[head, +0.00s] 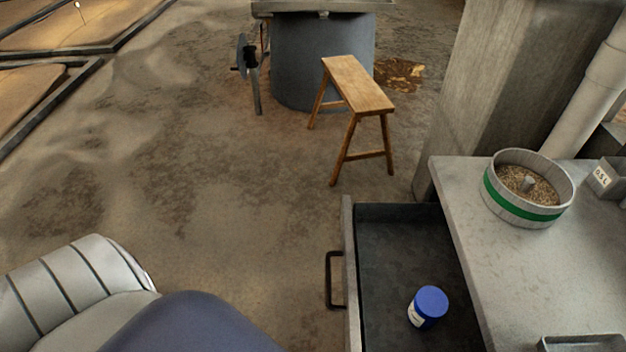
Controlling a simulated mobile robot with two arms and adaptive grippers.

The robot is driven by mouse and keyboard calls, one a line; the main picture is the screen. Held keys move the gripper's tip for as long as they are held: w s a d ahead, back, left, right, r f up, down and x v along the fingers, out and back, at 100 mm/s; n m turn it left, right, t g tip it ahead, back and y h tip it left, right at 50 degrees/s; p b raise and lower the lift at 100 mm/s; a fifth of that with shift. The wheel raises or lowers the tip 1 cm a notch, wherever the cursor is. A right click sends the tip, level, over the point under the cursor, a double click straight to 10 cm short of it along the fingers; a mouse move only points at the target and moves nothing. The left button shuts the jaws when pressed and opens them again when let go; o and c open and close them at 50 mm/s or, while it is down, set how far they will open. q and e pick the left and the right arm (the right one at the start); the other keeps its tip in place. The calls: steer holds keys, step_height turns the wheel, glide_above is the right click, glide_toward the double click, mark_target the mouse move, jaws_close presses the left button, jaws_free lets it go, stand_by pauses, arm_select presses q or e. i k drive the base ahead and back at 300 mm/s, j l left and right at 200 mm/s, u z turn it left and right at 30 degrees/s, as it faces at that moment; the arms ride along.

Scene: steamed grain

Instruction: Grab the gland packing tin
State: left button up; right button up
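A small round blue tin (429,305) with a blue lid and a white label patch stands upright in the open drawer (396,230) at the lower right of the head view. It looks like the gland packing tin, but its label is too small to read. The drawer is dark inside and has a black handle (328,280) on its left front. Neither of my grippers shows in this view. Nothing touches the tin.
A grey counter (540,275) stands right of the drawer. It bears a round pan of grain (520,212) with a green band, a grey box (606,178) and a metal tray (580,343). A wooden stool (355,85) and a grey vat (290,60) stand farther off. Open floor lies left of the drawer.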

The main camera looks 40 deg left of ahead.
mark_target(429, 304)
steer(key=k+u, duration=0.1)
steer(key=u, duration=0.55)
steer(key=j+z, duration=0.5)
steer(key=j, duration=0.2)
steer(key=k+l+u, duration=0.4)
steer(key=k, duration=0.2)
steer(key=k+u, duration=0.45)
steer(key=k, duration=0.15)
